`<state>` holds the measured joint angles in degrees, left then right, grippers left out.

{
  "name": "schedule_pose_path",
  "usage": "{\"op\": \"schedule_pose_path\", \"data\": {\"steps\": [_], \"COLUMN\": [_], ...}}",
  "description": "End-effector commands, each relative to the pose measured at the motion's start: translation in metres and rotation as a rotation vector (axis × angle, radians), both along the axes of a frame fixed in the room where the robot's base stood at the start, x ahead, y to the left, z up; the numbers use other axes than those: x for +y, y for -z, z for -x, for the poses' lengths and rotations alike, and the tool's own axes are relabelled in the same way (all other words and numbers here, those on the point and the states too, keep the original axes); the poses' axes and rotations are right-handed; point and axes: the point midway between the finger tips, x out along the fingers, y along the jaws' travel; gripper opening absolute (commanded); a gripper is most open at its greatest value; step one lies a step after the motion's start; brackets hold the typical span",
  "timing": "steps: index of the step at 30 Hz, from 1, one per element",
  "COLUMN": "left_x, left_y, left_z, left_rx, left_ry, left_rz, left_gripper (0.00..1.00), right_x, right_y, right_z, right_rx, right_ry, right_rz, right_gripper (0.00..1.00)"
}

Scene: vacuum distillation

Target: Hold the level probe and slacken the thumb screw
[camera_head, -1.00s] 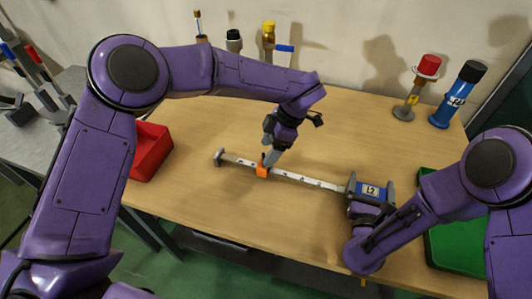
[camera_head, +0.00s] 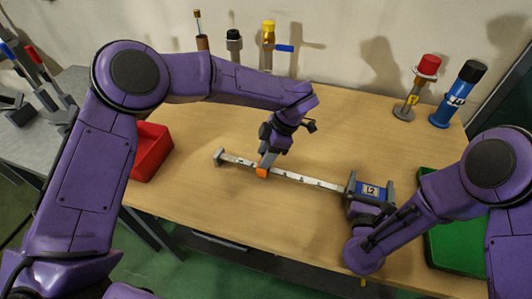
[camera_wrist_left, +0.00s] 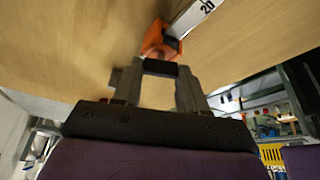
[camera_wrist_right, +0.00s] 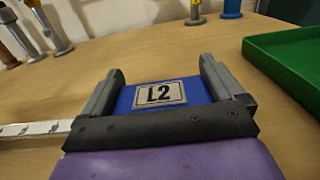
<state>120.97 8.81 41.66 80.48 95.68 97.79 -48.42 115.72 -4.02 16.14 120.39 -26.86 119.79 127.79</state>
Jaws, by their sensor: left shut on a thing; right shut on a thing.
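The level probe lies across the wooden table, with a blue block marked L2 (camera_head: 370,189) at its right end and a white marked rod (camera_head: 315,182) running left to a grey end piece (camera_head: 219,157). An orange collar (camera_head: 261,172) sits around the rod; it also shows in the left wrist view (camera_wrist_left: 158,38). My left gripper (camera_head: 266,163) is shut on the dark thumb screw (camera_wrist_left: 161,68) at the collar, mostly hidden in the head view. My right gripper (camera_wrist_right: 165,85) is shut on the blue block, one finger on each side.
A red bin (camera_head: 150,152) stands left and a green tray (camera_head: 455,245) right. Along the back stand a yellow-topped fitting (camera_head: 268,40), a red-capped piece (camera_head: 420,80), a blue cylinder (camera_head: 458,95) and other pieces. The table behind the probe is clear.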

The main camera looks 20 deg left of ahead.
Motion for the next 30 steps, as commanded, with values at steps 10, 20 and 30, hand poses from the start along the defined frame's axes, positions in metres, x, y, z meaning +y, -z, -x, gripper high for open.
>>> {"op": "schedule_pose_path", "data": {"steps": [10,20,30], "left_x": [0.0008,0.0024,0.0040], "left_y": [0.0001,-0.0003,-0.0002], "left_z": [-0.0017,-0.0033,-0.0039], "left_rx": [0.000,0.000,0.001], "left_ry": [-0.227,-0.541,-0.846], "left_rz": [0.002,0.002,0.003], "left_gripper": [0.12,0.12,0.12], "right_x": [0.0001,0.0002,0.0002], "right_y": [0.0000,0.0000,0.0001], "right_z": [0.0000,0.0001,0.0002], "right_rx": [0.000,0.001,0.001], "right_ry": [-0.001,-0.001,-0.001], "right_rz": [0.001,0.001,0.001], "right_gripper": [0.34,0.34,0.34]}}
